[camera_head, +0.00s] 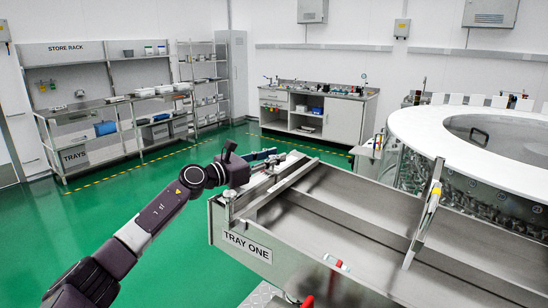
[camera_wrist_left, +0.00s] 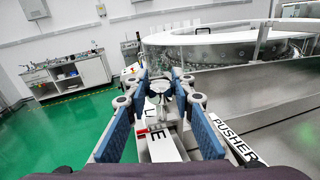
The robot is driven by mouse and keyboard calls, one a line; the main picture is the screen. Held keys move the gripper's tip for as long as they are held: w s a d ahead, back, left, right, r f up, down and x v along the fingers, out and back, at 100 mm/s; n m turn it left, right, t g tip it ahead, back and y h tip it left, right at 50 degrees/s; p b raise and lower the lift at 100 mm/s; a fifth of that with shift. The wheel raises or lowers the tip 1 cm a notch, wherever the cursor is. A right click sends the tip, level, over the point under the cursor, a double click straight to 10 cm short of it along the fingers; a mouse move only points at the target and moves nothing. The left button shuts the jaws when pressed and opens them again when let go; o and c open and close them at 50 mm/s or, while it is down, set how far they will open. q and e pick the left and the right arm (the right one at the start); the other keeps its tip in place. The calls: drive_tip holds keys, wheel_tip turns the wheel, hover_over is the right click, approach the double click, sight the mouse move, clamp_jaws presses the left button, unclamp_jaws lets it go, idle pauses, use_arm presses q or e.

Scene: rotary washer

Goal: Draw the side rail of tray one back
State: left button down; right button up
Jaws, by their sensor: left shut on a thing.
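Tray one (camera_head: 247,246), a wide steel tray with a "TRAY ONE" label, fills the lower right of the head view. My left gripper (camera_head: 266,158) is at its far left side. In the left wrist view the gripper (camera_wrist_left: 161,86) has its blue-padded fingers on either side of a small grey upright fitting (camera_wrist_left: 160,92). It is shut on this fitting, which seems to belong to the side rail. The pale rail (camera_wrist_left: 165,150), with partly covered lettering, runs below the fingers. The fingers hide part of the contact. My right gripper is not in view.
A bar labelled "PUSHER" (camera_wrist_left: 234,138) lies just right of the left gripper. An upright bar (camera_head: 424,225) crosses the tray's right part. Red-handled clamps (camera_head: 336,263) sit at the near edge. A round white machine (camera_head: 470,130) stands behind. Green floor is clear at left.

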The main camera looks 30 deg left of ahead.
use_arm(q)
drive_tip(key=c, duration=1.6)
unclamp_jaws()
drive_tip(key=shift+s, duration=0.1)
drive_tip(key=v, duration=1)
drive_tip(key=shift+f, duration=0.15)
drive_tip(key=shift+v, duration=0.85)
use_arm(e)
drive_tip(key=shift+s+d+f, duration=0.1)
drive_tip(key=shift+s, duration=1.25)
